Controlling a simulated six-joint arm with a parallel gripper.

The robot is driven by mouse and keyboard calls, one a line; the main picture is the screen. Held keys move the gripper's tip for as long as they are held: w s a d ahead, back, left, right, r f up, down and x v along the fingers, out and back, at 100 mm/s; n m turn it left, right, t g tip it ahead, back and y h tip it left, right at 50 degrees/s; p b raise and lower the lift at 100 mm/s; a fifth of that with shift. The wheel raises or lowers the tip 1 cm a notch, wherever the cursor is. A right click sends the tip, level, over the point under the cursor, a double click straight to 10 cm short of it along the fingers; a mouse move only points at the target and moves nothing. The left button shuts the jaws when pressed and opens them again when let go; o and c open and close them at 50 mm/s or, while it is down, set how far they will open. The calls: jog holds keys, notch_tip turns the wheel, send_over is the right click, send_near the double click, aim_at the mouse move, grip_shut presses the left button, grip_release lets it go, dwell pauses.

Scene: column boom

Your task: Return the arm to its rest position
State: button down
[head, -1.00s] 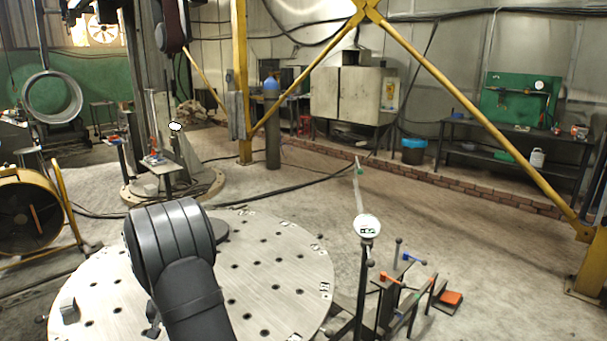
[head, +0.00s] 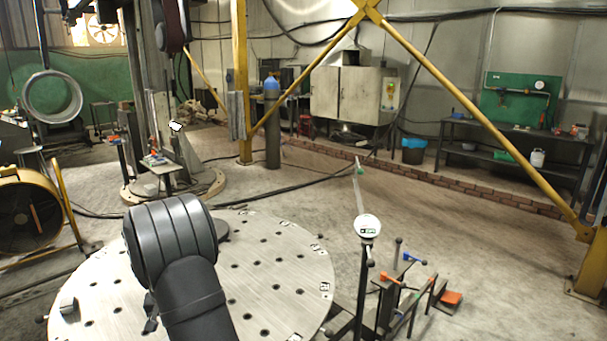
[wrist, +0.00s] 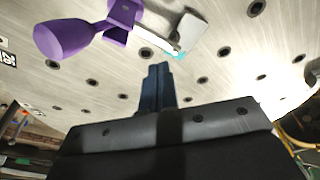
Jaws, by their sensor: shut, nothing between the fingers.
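My gripper (wrist: 158,84) shows in the wrist view with its dark fingers together and nothing between them. It is over the round perforated metal table and apart from the things on it. In the head view my dark arm covers part of the table, and the gripper itself is hidden there.
The round table (head: 285,265) has rows of holes. In the wrist view a purple object (wrist: 62,36), a light grey block (wrist: 193,30) and a white and teal piece (wrist: 160,43) lie on it. A stand with a white round head (head: 367,226) and clamps (head: 410,285) are at its right.

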notch_tip(320, 180, down, 3)
jog(key=shift+r, duration=0.1)
jog(key=s+d+r+n+g, duration=0.1)
jog(key=d+r+n, duration=0.1)
jog(key=r, duration=0.3)
jog(key=s+d+r+n+g, duration=0.1)
jog(key=d+r+n, duration=0.1)
jog(key=r+n, duration=0.2)
notch_tip(320, 180, up, 2)
jog(key=shift+s+d+r+h, duration=0.1)
jog(key=shift+s+d+h, duration=0.2)
jog(key=shift+d, duration=0.1)
dwell(0.3)
dwell(1.1)
jog(key=shift+w+a+f+m+t, duration=0.4)
jog(key=shift+a+m, duration=0.3)
jog(key=shift+m, duration=0.3)
jog(key=shift+w+a+f+m+t, duration=0.35)
jog(key=shift+a+f+m, duration=0.25)
jog(key=shift+m, duration=0.4)
jog(key=shift+w+a+f+m+t, duration=0.4)
jog(key=shift+a+m, duration=0.35)
jog(key=shift+m, duration=0.25)
